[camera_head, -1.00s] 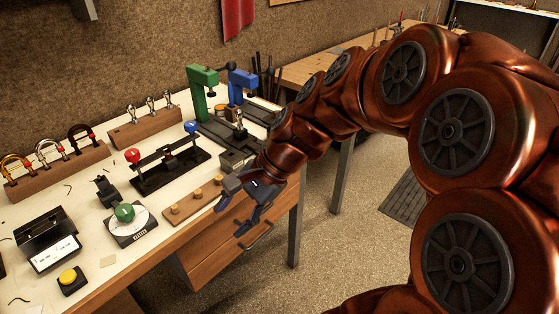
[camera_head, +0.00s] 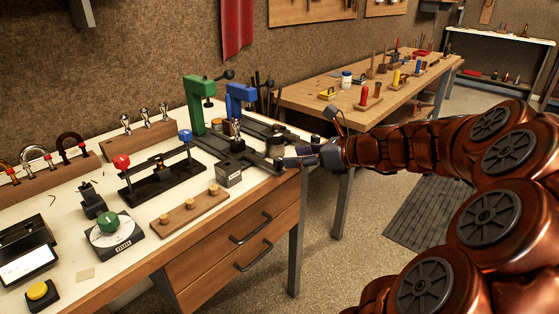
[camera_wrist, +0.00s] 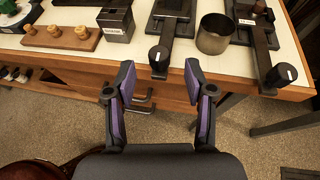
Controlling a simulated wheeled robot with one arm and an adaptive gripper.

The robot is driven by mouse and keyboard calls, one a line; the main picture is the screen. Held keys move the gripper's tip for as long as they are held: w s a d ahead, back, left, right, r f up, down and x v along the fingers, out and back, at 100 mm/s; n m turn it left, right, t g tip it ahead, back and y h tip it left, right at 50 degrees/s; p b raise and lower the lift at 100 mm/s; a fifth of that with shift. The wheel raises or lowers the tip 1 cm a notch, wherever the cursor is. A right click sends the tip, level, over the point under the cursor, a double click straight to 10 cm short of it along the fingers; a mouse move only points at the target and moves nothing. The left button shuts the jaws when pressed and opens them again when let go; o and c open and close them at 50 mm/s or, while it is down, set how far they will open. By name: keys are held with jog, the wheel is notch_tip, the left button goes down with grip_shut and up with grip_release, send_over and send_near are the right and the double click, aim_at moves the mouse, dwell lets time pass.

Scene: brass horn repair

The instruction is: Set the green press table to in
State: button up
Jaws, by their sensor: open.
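The green press (camera_head: 197,101) stands near the back of the light-topped bench in the head view, left of the blue press (camera_head: 238,98). Its dark table slide runs toward the bench's front edge and ends in a dark knob (camera_head: 278,165). In the wrist view this knob (camera_wrist: 158,58) has a small white label and stands out at the edge. My gripper (camera_head: 288,158) is open at the front edge. In the wrist view its fingers (camera_wrist: 158,72) lie either side of the knob, with gaps on both sides; no contact shows. The press frames are outside the wrist view.
A second labelled knob (camera_wrist: 280,75) sits to the right in the wrist view. A metal cup (camera_wrist: 213,35) stands between the slides. A grey block holder (camera_head: 228,173) and a wooden peg strip (camera_head: 190,207) lie to the left. Drawers with handles are below.

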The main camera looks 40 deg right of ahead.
aim_at(281, 159)
jog(key=shift+x, duration=3)
jog(key=shift+c, duration=0.3)
grip_shut()
